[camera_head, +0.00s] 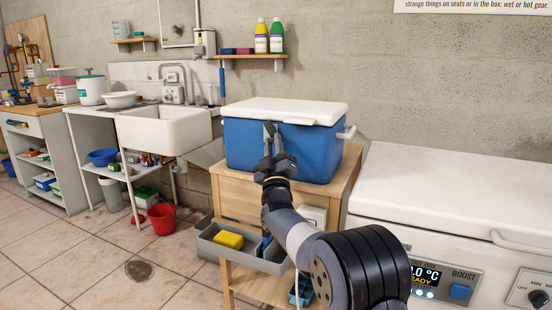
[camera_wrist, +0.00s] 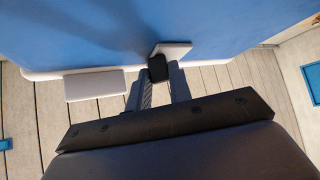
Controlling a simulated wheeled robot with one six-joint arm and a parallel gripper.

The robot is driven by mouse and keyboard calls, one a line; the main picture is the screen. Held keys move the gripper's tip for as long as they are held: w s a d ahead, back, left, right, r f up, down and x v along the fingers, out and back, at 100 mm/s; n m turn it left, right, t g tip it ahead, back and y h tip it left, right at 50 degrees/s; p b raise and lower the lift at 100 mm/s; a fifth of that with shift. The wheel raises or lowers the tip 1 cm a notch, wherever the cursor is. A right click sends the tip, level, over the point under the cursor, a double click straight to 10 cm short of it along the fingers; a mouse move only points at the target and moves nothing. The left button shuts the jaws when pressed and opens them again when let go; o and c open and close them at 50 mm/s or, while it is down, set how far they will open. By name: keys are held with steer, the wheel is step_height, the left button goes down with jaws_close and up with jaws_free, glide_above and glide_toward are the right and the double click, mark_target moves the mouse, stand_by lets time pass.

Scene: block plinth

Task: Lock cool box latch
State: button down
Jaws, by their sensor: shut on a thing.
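The blue cool box (camera_head: 240,145) stands on a wooden stand, with its white lid (camera_head: 285,110) down on top. My gripper (camera_head: 271,150) is at the front face of the box, just under the lid's front edge. In the wrist view my gripper (camera_wrist: 158,84) is shut on the latch. A pale grey plate of the latch (camera_wrist: 174,47) shows just beyond the dark fingertips, close to the blue wall (camera_wrist: 90,30). The fingers hide part of the latch, so I cannot tell whether it is fastened.
A grey tray (camera_head: 205,246) holding a yellow sponge (camera_head: 228,240) is on the stand (camera_head: 345,175), below the box. A white appliance (camera_head: 460,200) stands close on the right. A sink (camera_head: 160,128) and red bucket (camera_head: 162,217) are on the left. The tiled floor in front is open.

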steer(key=shift+w+a+f+m+t+h+b, duration=0.15)
steer(key=shift+a+m+h, duration=0.25)
steer(key=shift+m+h, duration=1.8)
steer(key=shift+w+a+f+m+t+h+b, duration=0.15)
steer(key=shift+a+m+h, duration=0.25)
steer(key=shift+m+h, duration=1.8)
steer(key=shift+w+a+f+m+h+b, duration=0.15)
steer(key=shift+a+m+h, duration=0.25)
steer(key=shift+m+h, duration=1.8)
steer(key=shift+r+m, duration=0.1)
steer(key=shift+m, duration=0.4)
steer(key=c, duration=1.6)
jaws_free()
steer(key=shift+o, duration=0.2)
steer(key=p+v, duration=0.1)
steer(key=v, duration=1)
steer(key=shift+w+r, duration=0.1)
steer(key=shift+r, duration=0.1)
